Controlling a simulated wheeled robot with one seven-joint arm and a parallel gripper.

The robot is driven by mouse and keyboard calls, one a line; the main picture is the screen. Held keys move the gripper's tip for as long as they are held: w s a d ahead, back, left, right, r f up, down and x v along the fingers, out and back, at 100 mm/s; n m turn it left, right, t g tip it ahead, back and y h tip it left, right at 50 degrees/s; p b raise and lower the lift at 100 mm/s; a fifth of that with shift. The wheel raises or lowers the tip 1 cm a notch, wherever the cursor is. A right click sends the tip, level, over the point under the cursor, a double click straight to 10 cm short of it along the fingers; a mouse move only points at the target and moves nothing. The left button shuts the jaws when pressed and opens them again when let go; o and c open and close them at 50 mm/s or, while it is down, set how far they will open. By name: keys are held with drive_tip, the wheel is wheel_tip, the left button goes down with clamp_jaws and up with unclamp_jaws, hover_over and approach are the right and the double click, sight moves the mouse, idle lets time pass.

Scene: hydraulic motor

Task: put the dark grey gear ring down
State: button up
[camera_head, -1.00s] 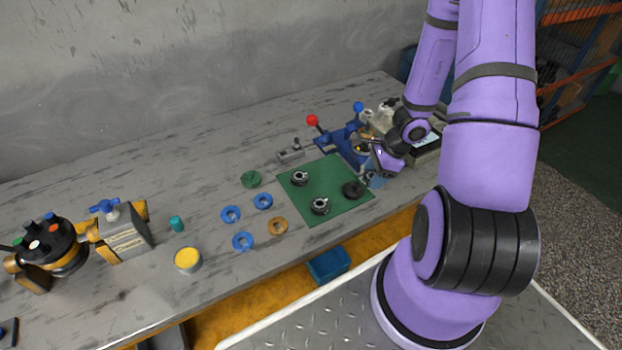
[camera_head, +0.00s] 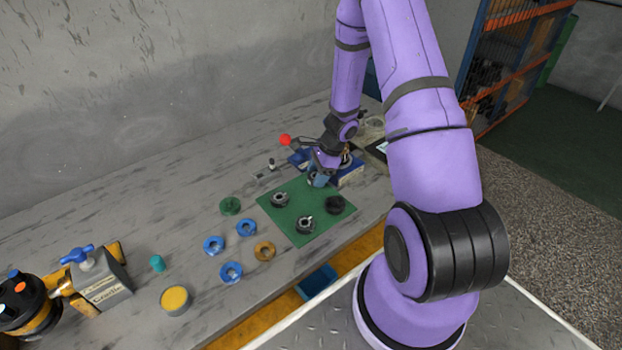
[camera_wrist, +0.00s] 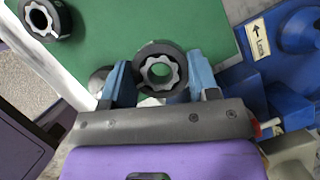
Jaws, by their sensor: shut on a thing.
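My gripper (camera_wrist: 160,82) has its two blue fingers on either side of the dark grey gear ring (camera_wrist: 160,51). It also shows in the head view (camera_head: 319,181), near the back right part of the green mat (camera_head: 292,211). The ring is dark outside with a lighter toothed inside, and green shows through its hole. I cannot tell whether it touches the mat. In the head view it is mostly hidden by the gripper. Another dark ring (camera_wrist: 64,24) lies at the upper left of the wrist view.
Two gear pieces (camera_head: 279,199) (camera_head: 305,224) and a black piece (camera_head: 335,205) occupy the mat. Blue rings (camera_head: 231,272) and a bronze ring (camera_head: 265,251) lie left of it. A blue fixture (camera_head: 350,174) stands close behind the gripper.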

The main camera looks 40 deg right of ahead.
sight(311, 178)
drive_tip(key=shift+w+a+f, duration=0.1)
drive_tip(key=shift+w, duration=1.25)
drive_tip(key=shift+f, duration=1.8)
drive_tip(key=shift+f, duration=0.1)
drive_tip(key=o, duration=1.1)
